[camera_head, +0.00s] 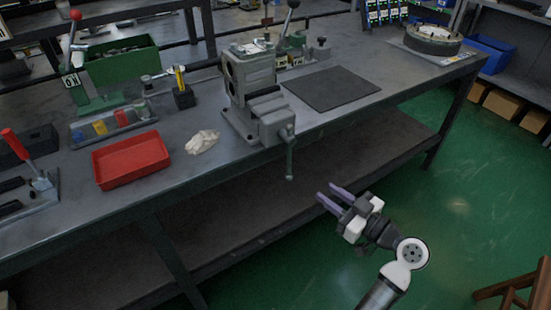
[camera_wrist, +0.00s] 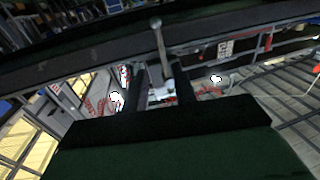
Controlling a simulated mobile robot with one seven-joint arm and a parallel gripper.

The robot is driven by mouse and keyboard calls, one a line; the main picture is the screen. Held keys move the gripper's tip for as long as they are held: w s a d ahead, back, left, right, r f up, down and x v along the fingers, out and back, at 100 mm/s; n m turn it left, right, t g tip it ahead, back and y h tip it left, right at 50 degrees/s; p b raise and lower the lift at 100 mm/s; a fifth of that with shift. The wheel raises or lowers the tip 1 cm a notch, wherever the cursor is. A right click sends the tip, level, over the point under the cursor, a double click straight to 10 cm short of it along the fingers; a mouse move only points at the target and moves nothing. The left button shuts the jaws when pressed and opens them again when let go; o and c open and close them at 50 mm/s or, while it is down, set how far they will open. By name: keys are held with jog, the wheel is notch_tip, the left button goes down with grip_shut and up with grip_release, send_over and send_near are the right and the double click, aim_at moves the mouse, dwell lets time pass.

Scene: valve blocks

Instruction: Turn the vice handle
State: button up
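The grey vice (camera_head: 255,85) stands on the workbench at its front edge. Its handle (camera_head: 289,155) hangs almost straight down from the front jaw, past the bench edge. In the wrist view the handle (camera_wrist: 159,40) is a pale rod with a round knob, lined up with the gap between the fingers. My gripper (camera_head: 327,191) is open and empty, with two purple fingers pointing up and left toward the handle. It is apart from the handle, lower and to its right. The fingers look dark in the wrist view.
The workbench (camera_head: 220,150) has a lower shelf (camera_head: 200,215) beneath it. A red tray (camera_head: 131,160), a white rag (camera_head: 202,141) and a dark mat (camera_head: 332,88) lie near the vice. Green floor is open at the right; a wooden stool (camera_head: 515,290) stands at lower right.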

aim_at(289, 174)
jog(key=p+x, duration=0.2)
jog(key=x, duration=1.2)
jog(key=shift+p, duration=0.35)
grip_shut()
